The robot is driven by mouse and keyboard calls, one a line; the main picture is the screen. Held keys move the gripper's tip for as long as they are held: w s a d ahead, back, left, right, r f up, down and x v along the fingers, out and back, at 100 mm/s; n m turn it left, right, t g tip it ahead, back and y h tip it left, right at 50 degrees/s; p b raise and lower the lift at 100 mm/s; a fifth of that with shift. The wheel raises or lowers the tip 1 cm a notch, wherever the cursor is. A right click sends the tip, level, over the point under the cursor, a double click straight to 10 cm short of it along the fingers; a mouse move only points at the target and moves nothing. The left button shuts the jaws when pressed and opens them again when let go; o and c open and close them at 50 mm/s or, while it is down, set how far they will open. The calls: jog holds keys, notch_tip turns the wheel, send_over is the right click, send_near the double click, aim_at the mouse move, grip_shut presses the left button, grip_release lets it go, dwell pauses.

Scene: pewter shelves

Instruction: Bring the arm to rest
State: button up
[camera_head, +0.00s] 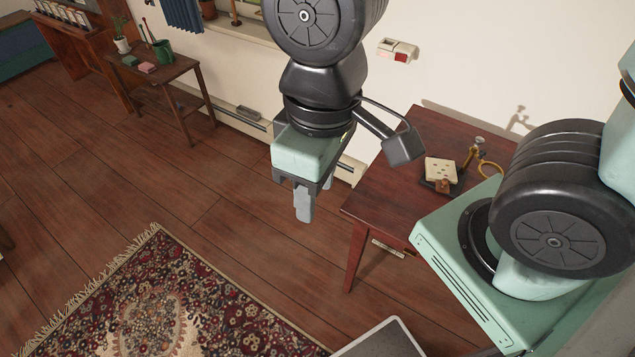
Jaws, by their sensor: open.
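My gripper (304,203) hangs from my raised arm near the middle of the head view, pointing down. Its fingers are seen nearly edge-on, and nothing shows between them. It is over the floor (235,215), just left of a dark red wooden table (390,200), and appears apart from it. My black and pale green arm links fill the top middle and the right side, hiding part of the table and the wall.
A small side table (160,72) with a green watering can (163,51) stands at the back left. A patterned rug (180,300) covers the front floor. Bare floor lies between.

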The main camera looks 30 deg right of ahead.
jog(key=shift+s+r+n, duration=0.1)
jog(key=shift+s+n, duration=0.1)
jog(key=shift+n, duration=0.1)
notch_tip(320, 180, down, 6)
jog(key=b, duration=0.5)
jog(key=shift+r+b, duration=0.15)
jog(key=shift+b, duration=0.15)
jog(key=shift+c, duration=0.6)
jog(key=shift+d, duration=0.15)
